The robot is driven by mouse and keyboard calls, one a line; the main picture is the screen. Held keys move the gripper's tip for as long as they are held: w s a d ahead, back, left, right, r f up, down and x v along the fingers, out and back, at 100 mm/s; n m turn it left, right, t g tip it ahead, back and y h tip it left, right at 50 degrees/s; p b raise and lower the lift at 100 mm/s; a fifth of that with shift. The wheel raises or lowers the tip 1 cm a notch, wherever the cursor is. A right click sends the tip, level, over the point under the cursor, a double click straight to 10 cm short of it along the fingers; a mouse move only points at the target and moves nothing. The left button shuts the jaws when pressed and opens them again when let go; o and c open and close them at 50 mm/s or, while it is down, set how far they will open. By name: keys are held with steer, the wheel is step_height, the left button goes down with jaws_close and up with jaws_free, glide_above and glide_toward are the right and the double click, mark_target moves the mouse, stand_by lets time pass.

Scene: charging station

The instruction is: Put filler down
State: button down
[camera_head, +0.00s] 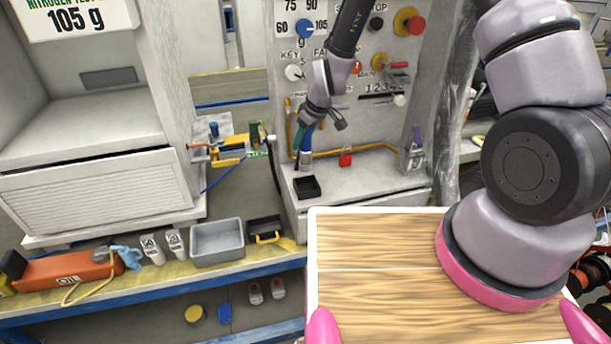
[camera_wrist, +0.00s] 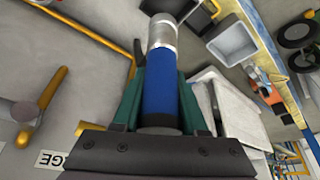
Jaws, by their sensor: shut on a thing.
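The filler (camera_wrist: 159,95) is a blue cylinder with a silver metal end. It points away from the wrist in the wrist view. My gripper (camera_wrist: 160,80) is shut on it, with a dark green finger on each side. In the head view my gripper (camera_head: 307,140) hangs in front of the station panel. The filler (camera_head: 304,158) points downward from it, roughly upright. Its lower end appears just above or behind a small open black box (camera_head: 306,187) on the station's ledge. I cannot tell whether the two touch.
A red padlock (camera_head: 345,157) and a grey device with a purple part (camera_head: 413,152) stand on the ledge (camera_head: 375,178) to the right. A yellow-blue tool (camera_head: 235,146) is to the left.

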mark_target(302, 160)
step_height(302, 160, down, 8)
steer(key=shift+a+r, duration=0.1)
steer(key=shift+r, duration=0.1)
steer(key=shift+f, duration=0.1)
steer(key=shift+c, duration=2.2)
jaws_free()
